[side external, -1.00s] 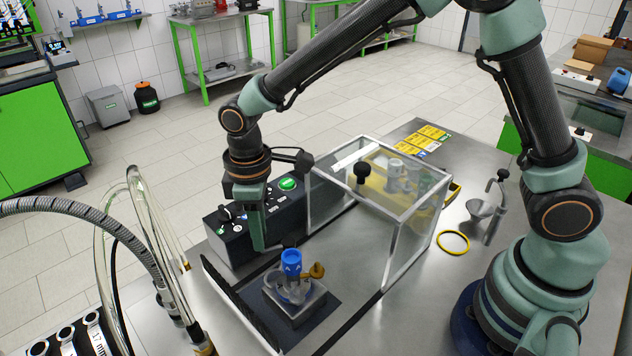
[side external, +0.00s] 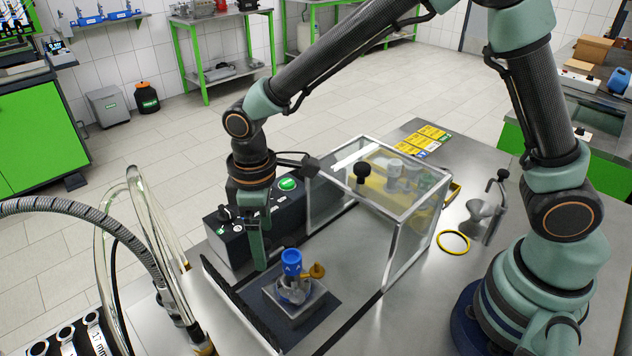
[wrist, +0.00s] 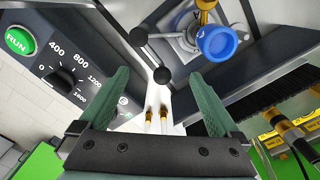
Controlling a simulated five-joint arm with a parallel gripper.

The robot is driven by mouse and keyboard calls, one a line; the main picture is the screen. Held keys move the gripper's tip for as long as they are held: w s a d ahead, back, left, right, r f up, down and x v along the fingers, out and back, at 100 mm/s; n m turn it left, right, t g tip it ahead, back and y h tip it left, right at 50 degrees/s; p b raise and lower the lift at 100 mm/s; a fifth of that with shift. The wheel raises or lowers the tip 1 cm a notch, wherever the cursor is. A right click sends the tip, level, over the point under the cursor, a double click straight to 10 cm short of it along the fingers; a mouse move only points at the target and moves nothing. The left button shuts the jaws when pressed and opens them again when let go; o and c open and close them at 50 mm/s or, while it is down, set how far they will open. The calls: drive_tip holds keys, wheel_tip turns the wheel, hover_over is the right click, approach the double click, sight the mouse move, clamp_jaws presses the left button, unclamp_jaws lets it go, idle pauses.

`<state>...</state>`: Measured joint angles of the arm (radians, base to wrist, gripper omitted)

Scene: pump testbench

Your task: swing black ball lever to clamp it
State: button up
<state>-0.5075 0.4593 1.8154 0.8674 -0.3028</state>
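My gripper (wrist: 159,78) is open, with nothing visibly held. In the side view my gripper (side external: 260,262) points down just left of the pump with the blue cup (side external: 291,262); the black balls there are hidden or too small to tell.
The dark control box (side external: 228,238) stands behind my gripper. The clear guard (side external: 395,225), with a black knob (side external: 363,173), stands to the right. A black brush strip (side external: 238,305) edges the left. A yellow ring (side external: 453,242) lies on the bench.

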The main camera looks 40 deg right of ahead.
drive_tip(key=shift+r, duration=3)
drive_tip(key=shift+d+r, duration=0.1)
drive_tip(key=s+d+r+m+t, duration=0.1)
drive_tip(key=s+d+r+m, duration=0.1)
drive_tip(key=d, duration=0.4)
drive_tip(key=s+d+r+m+t, duration=0.2)
drive_tip(key=s+d+r+m, duration=0.1)
drive_tip(key=d, duration=0.4)
drive_tip(key=s+d+r+m+t, duration=0.2)
drive_tip(key=d+r+m, duration=0.1)
drive_tip(key=d, duration=0.3)
drive_tip(key=shift+s+d+r+m, duration=0.15)
drive_tip(key=shift+r, duration=0.25)
drive_tip(key=shift+s+d+r+m, duration=0.1)
drive_tip(key=shift+s+r+m, duration=0.05)
drive_tip(key=shift+r, duration=0.25)
drive_tip(key=shift+s+d+f+m+t, duration=0.1)
drive_tip(key=shift+s+d+m+t, duration=0.25)
drive_tip(key=shift+d, duration=0.1)
